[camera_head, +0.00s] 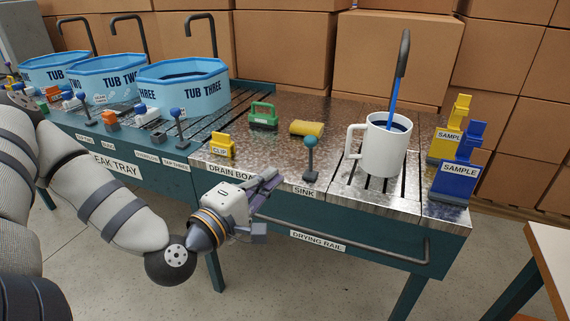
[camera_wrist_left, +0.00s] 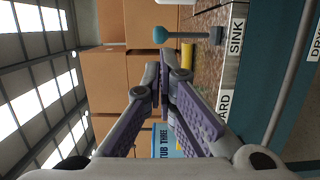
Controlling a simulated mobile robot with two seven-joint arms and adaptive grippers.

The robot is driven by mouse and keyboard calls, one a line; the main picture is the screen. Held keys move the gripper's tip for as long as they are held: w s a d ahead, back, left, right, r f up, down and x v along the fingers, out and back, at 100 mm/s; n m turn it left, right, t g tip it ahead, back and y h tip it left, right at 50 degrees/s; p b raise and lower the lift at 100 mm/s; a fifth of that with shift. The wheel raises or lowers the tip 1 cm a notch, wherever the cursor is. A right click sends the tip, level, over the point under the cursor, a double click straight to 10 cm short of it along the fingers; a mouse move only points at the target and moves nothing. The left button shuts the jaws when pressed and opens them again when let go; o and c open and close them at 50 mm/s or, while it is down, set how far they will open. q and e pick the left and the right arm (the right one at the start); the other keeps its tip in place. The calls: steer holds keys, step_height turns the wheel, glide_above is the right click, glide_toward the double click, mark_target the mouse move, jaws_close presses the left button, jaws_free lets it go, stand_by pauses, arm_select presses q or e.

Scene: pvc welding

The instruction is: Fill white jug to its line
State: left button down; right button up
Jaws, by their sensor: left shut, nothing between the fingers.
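The white jug (camera_head: 384,155) stands upright on the slatted sink area at the right of the bench, its handle to the left. A blue stream (camera_head: 393,98) runs from the dark spout (camera_head: 403,55) into it, and dark blue liquid shows inside below the rim. I cannot see a fill line. The sink lever (camera_head: 310,160), with a teal ball, stands left of the jug; its ball also shows in the left wrist view (camera_wrist_left: 160,35). My left gripper (camera_head: 268,184) is shut and empty, in front of the bench edge, apart from the lever. My right gripper is out of view.
A yellow clip (camera_head: 221,146), green brush (camera_head: 263,115) and yellow sponge (camera_head: 306,128) lie on the drain board. Sample holders (camera_head: 457,178) stand right of the jug. Blue tubs (camera_head: 182,88) stand at left. A drying rail (camera_head: 345,245) runs along the front.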

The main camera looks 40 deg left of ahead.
mark_target(308, 146)
arm_select(q)
steer(key=w, duration=0.3)
steer(key=w+b, duration=0.1)
steer(key=w, duration=0.3)
steer(key=w+b, duration=0.1)
steer(key=w, duration=0.3)
steer(key=shift+w+a+f, duration=0.25)
steer(key=shift+f, duration=0.1)
steer(key=shift+w+r, duration=0.1)
steer(key=shift+w, duration=0.3)
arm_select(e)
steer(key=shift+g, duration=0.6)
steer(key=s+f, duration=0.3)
